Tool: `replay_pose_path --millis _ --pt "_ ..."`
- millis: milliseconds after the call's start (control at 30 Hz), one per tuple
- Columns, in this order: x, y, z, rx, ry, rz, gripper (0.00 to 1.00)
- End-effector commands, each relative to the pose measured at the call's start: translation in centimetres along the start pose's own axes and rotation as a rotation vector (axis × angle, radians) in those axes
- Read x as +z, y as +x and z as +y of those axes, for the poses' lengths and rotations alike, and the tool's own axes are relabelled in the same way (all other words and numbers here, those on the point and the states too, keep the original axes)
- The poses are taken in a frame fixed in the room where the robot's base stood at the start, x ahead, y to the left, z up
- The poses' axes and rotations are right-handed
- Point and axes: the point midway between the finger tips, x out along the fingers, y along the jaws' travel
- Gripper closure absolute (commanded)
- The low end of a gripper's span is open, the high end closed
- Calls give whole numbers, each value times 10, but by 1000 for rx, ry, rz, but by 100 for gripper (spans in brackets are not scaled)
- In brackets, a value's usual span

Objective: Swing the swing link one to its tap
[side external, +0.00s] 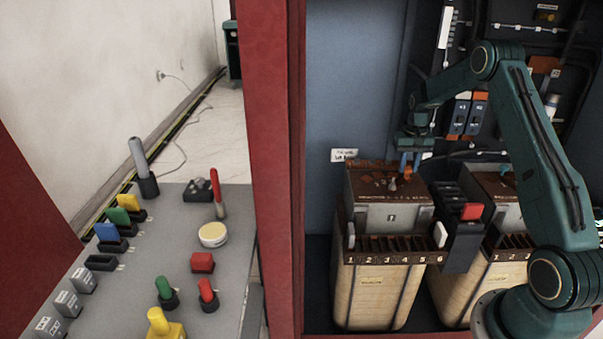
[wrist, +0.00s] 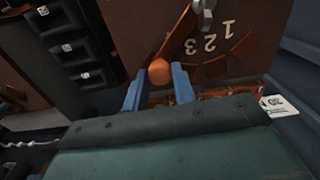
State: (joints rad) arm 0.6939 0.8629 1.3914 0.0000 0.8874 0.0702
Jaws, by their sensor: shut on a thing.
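Swing link one (wrist: 175,40) is a copper-coloured bar on the brown top of the left transformer (side external: 380,280). It runs from a grey pivot bolt (wrist: 205,14) to an orange knob (wrist: 159,72). The knob also shows in the side view (side external: 407,173). My gripper (wrist: 158,82) has its two blue fingers on either side of the knob and is shut on it. The side view shows my gripper (side external: 409,164) pointing down at the top's back right. Printed numbers 1, 2 and 3 and several copper taps (wrist: 246,55) lie right of the bar in the wrist view.
A second transformer (side external: 490,280) stands to the right, partly behind my arm. Between them is a dark block with a red switch (side external: 471,211). A grey control desk (side external: 230,260) with knobs and levers is at left, beyond the red cabinet post (side external: 270,150).

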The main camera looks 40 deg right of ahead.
Motion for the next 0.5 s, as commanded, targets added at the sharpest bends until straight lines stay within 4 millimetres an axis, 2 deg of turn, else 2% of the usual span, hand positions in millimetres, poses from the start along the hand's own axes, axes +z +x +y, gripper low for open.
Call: replay_pose_path --millis 500 --pt "3 -1 3 1 41 -1 100"
